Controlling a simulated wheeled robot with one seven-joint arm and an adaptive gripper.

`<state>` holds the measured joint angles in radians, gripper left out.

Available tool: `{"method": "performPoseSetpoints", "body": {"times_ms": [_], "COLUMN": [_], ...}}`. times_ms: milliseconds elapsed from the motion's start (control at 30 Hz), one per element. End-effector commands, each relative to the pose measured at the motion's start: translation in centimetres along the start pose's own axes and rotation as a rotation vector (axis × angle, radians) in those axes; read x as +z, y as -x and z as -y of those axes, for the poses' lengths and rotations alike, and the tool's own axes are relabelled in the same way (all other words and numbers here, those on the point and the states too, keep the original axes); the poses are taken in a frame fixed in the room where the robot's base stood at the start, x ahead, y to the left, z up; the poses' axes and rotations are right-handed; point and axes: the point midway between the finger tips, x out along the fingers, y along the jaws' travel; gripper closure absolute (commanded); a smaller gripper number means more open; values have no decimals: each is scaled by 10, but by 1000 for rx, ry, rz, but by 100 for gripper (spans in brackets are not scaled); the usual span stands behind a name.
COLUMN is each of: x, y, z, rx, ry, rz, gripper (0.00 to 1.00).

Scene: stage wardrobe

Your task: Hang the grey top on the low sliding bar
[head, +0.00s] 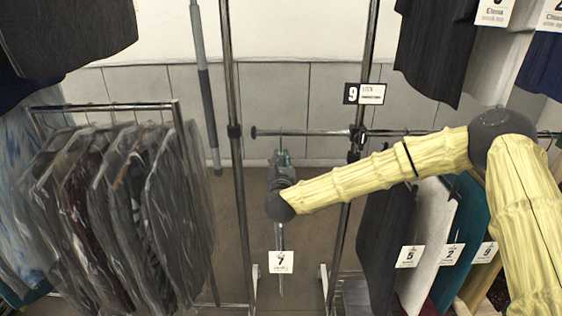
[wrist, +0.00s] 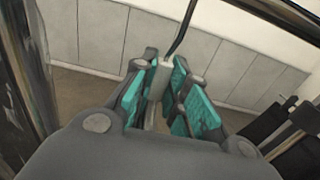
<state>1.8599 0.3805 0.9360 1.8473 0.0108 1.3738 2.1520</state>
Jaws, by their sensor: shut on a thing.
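My gripper (head: 282,158) is shut on the neck of a hanger (wrist: 160,78), which shows pale between the teal finger pads in the wrist view. The dark hook rises from it toward the top edge. Below my gripper in the head view, a narrow grey strip, seemingly the grey top (head: 281,238) seen edge-on, hangs down with a white tag "7" (head: 281,262). The low sliding bar (head: 310,133) runs across behind my gripper, its capped free end at the left. The hook's top is close to the bar in the head view; I cannot tell whether it touches.
Clothes with tags hang on the bar's right part, including a dark garment (head: 384,235). Metal uprights (head: 231,90) stand left and right of my gripper. A rack of plastic-covered garments (head: 125,215) stands at left. Garments (head: 435,45) hang above. The bar's left stretch looks free.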

Motion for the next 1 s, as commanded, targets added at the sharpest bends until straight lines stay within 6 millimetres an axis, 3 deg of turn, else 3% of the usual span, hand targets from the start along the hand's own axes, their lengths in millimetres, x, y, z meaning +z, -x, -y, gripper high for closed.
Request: {"method": "performPoseSetpoints", "body": {"times_ms": [33, 167, 567, 767, 1000], "x": [1, 1, -1, -1, -1], "y": [0, 0, 4, 29, 74], "z": [0, 0, 0, 0, 0], "rx": [0, 0, 0, 2, 2], "ry": [0, 0, 0, -1, -1], "rz": [1, 1, -1, -2, -2], "gripper": [83, 60, 60, 60, 60]}}
